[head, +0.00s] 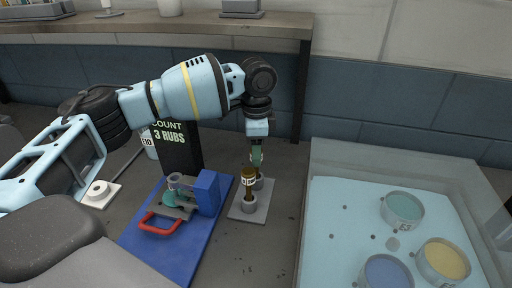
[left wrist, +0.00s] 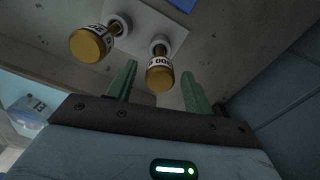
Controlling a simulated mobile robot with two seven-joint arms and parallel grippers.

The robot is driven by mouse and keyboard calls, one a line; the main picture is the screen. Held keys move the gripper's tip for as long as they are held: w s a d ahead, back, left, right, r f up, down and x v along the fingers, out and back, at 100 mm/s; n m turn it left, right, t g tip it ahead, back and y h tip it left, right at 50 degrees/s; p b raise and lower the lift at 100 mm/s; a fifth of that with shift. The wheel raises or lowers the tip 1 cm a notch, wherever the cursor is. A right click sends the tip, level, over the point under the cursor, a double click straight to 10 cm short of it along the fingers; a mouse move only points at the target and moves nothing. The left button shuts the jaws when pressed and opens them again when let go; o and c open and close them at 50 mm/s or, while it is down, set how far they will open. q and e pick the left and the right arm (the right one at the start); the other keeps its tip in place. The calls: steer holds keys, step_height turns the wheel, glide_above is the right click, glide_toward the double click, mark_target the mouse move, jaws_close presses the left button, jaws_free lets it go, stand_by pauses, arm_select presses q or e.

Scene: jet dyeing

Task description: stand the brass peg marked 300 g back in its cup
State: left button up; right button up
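Two brass pegs with white label bands stand upright in cups on a small grey plate (head: 262,209). The front peg (head: 248,176) is in the front cup (head: 249,204); it also shows in the left wrist view (left wrist: 90,43). The rear peg (left wrist: 160,76), whose label seems to read 300, stands in the rear cup (left wrist: 159,42). My left gripper (head: 257,160) points down over the rear cup (head: 259,183). Its green fingers are apart, one on each side of the rear peg, with gaps visible. In the head view the fingers mostly hide that peg. My right gripper is not in view.
A blue board (head: 150,238) with a red-handled device (head: 165,222) lies left of the plate. A black sign (head: 178,150) stands behind it. A clear-walled bin (head: 330,215) with several round tubs is on the right. A wooden shelf (head: 130,24) runs along the back.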

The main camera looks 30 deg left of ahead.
arm_select(q)
step_height(320, 180, up, 12)
steer(key=shift+r, duration=0.15)
stand_by(0.5)
stand_by(0.5)
